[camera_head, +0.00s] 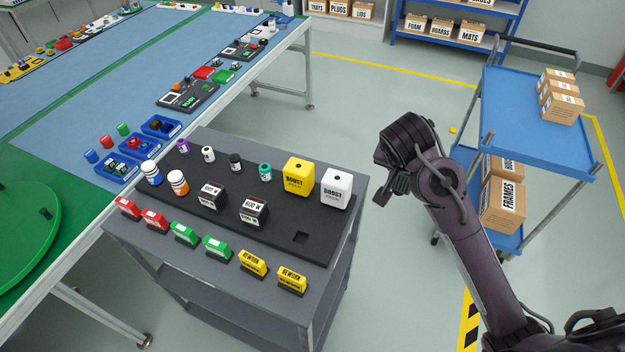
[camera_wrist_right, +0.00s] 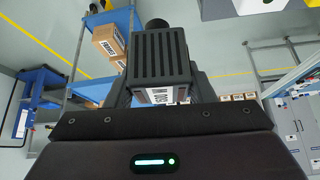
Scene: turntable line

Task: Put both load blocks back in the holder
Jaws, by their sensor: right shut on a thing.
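My right gripper (camera_head: 384,190) is raised over the floor, right of the grey cart. In the right wrist view it is shut on a dark load block (camera_wrist_right: 160,58) with a slotted face and a white label. In the head view this block is hard to tell from the dark gripper. The black holder (camera_head: 270,232) lies on the cart. Two dark load blocks with white labels, one at left (camera_head: 211,195) and one at right (camera_head: 253,209), stand upright in it. An empty square recess (camera_head: 300,238) is to their right. My left gripper is out of view.
Yellow (camera_head: 298,177) and white (camera_head: 336,188) BOOST blocks and several small bottles stand on the holder. Red, green and yellow tags line the cart's front. A blue trolley (camera_head: 535,135) with cartons stands at right. Floor is clear between cart and trolley.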

